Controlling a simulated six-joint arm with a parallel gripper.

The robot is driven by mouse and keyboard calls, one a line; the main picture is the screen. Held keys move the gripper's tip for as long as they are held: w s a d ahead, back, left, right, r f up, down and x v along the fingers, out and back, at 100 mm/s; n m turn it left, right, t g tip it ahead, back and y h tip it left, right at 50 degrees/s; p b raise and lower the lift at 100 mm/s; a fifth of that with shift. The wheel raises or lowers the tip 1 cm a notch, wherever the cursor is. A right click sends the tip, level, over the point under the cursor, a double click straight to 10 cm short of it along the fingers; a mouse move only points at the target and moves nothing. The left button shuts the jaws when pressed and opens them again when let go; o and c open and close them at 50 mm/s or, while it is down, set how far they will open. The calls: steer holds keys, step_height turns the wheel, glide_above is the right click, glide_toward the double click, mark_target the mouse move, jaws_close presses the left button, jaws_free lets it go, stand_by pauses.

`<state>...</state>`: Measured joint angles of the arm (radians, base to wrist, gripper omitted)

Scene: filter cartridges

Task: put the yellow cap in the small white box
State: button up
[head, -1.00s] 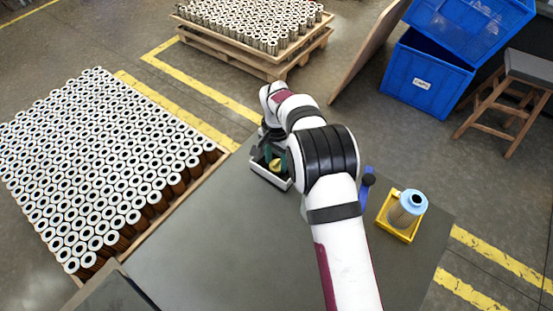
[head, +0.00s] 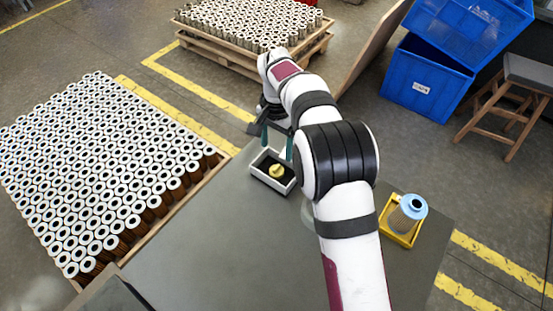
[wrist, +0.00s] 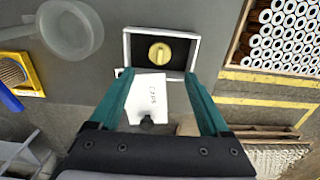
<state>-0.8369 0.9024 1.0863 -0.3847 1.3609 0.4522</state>
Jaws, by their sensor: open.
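The yellow cap (head: 277,171) lies inside the small white box (head: 259,178) near the far edge of the table. In the wrist view the cap (wrist: 159,54) rests on the dark floor of the white box (wrist: 128,49), apart from its walls. My gripper (head: 277,150) is open and empty above the box's far side. In the wrist view the green fingers of my gripper (wrist: 155,75) are spread wide, with nothing between them.
A yellow tray (head: 394,236) holding a filter cartridge (head: 408,214) with a light blue top stands at the table's right. A translucent round dish (wrist: 70,31) is near the box. The table's left part is clear. A pallet of cartridges (head: 100,170) borders the table.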

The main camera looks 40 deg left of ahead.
steer(key=w+d+r+m, duration=0.1)
steer(key=d+r, duration=0.8)
steer(key=s+d+r+m, duration=0.1)
steer(key=s+d+r, duration=0.2)
steer(key=d, duration=0.5)
steer(key=s+d+r+m, duration=0.1)
steer(key=s+d+r, duration=0.2)
steer(key=d, duration=0.4)
steer(key=s+d+f+m+y, duration=0.1)
steer(key=s+d+f, duration=0.1)
steer(key=s+d, duration=0.3)
steer(key=s+d+f+m, duration=0.1)
steer(key=s+d, duration=0.5)
steer(key=s, duration=0.6)
steer(key=shift+d+f+m+y, duration=0.2)
steer(key=shift+f+m+y, duration=0.15)
steer(key=shift+f, duration=0.3)
steer(key=shift+c, duration=0.2)
